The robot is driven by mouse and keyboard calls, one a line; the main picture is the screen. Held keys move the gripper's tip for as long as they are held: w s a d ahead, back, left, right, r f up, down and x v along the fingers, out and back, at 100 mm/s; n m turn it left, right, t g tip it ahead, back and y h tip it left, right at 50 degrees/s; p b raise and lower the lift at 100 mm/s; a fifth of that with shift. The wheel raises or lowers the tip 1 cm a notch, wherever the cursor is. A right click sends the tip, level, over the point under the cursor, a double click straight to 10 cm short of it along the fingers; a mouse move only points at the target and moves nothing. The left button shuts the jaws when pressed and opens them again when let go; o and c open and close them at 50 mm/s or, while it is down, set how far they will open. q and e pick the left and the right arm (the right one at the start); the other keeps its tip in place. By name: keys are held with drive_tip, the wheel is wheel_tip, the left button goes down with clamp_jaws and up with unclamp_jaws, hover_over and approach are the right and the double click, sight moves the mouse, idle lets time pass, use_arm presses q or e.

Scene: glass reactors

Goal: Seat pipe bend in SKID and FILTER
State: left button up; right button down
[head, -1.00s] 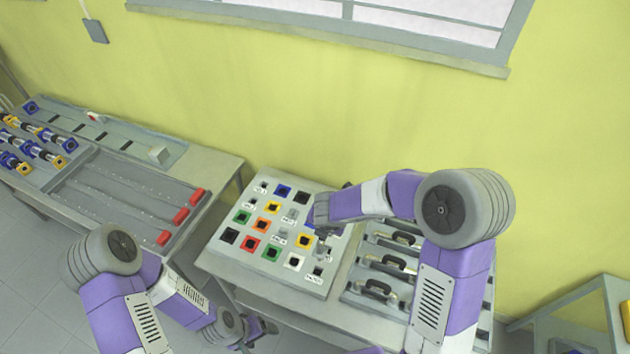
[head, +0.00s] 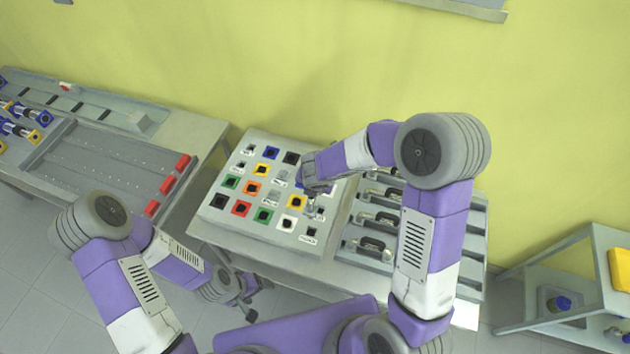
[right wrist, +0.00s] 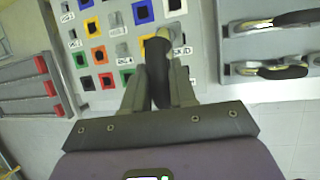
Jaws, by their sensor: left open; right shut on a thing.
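My right gripper (right wrist: 160,98) is shut on a pipe bend (right wrist: 158,72), dark with a pale metallic end, over the right part of the socket panel. The head view also shows my right gripper (head: 312,204) there, hiding some sockets behind it. The socket panel (head: 213,226) is light grey with coloured square sockets and small white labels. It also shows in the right wrist view (right wrist: 108,16). My left gripper (head: 252,294) is open and empty, low in front of the panel's bench.
A rack of dark-handled bends (head: 378,218) stands right of the panel. A grey tray with red blocks (head: 162,186) is at the left. A shelf (head: 590,240) with a yellow item stands at the far right. A yellow wall closes the back.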

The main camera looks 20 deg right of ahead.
wheel_tip(320, 180, down, 2)
drive_tip(key=shift+w+b, duration=0.15)
drive_tip(key=shift+b, duration=0.5)
wheel_tip(320, 180, down, 13)
drive_tip(key=b, duration=1.2)
drive_tip(key=shift+f, duration=0.2)
drive_tip(key=shift+f+b, duration=0.2)
drive_tip(key=shift+b, duration=0.25)
drive_tip(key=shift+f, duration=0.15)
idle(0.7)
drive_tip(key=c, duration=0.8)
unclamp_jaws()
